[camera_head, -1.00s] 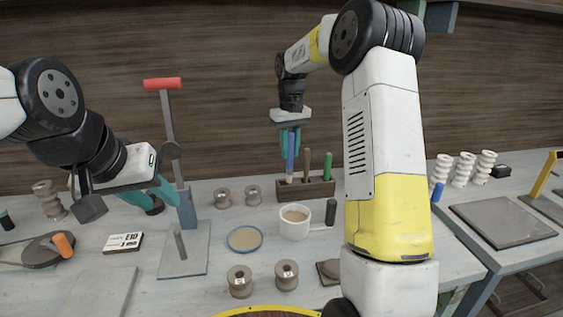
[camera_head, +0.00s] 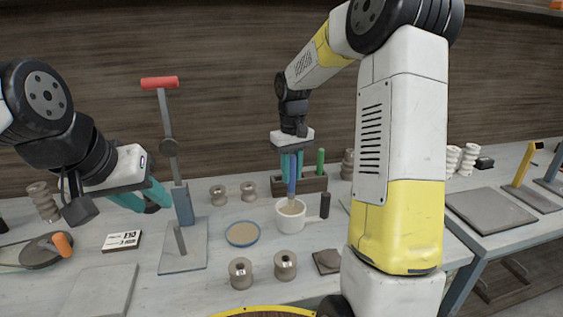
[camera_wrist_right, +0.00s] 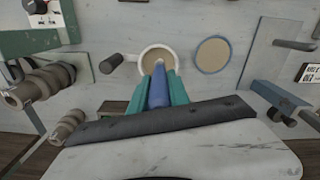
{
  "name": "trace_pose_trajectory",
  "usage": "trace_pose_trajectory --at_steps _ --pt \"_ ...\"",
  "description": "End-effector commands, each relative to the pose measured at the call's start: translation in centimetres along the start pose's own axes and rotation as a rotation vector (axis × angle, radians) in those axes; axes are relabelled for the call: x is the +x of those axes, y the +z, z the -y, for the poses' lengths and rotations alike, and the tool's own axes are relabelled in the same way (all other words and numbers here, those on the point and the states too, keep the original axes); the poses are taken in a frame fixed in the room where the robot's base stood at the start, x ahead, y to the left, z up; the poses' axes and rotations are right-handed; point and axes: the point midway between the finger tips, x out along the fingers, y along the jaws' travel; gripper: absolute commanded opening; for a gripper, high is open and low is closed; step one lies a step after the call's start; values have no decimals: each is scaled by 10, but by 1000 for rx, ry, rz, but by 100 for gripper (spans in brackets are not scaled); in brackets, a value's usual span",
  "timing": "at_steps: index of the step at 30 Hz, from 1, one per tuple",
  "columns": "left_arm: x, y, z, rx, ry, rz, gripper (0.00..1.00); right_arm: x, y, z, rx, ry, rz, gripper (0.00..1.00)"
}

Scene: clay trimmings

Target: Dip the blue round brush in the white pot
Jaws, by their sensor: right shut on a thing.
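The blue round brush (camera_head: 292,174) is held upright, tip down, by my right gripper (camera_head: 290,157), which is shut on its handle. In the head view its lower end reaches the opening of the white pot (camera_head: 290,220), which holds a tan liquid. Whether the tip touches the liquid I cannot tell. In the right wrist view the brush (camera_wrist_right: 158,85) sits between the teal fingers (camera_wrist_right: 160,92), with the white pot (camera_wrist_right: 147,55) beyond it. My left gripper (camera_head: 143,198) is over the left of the table, its teal fingers apart and empty.
A brush rack (camera_head: 315,184) with a green-handled tool (camera_head: 320,161) stands behind the pot. A dark upright handle (camera_head: 325,205) is right of the pot. A blue-rimmed dish (camera_head: 243,234) lies left of it, and spools (camera_head: 286,265) stand in front. A red-handled press (camera_head: 180,200) rises at left.

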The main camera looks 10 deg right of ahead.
Motion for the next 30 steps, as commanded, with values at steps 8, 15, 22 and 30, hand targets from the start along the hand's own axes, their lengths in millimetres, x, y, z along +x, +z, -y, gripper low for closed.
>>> trace_pose_trajectory --at_steps 8,15,22,30 --pt "0 0 0 0 0 0 36 28 0 0 0 -1 2 0" --pt "0 0 0 0 0 0 36 46 0 0 0 -1 1 0" --pt "0 0 0 0 0 0 36 52 0 0 0 0 -1 0" --pt "0 0 0 0 0 0 36 52 0 0 0 0 -1 0"
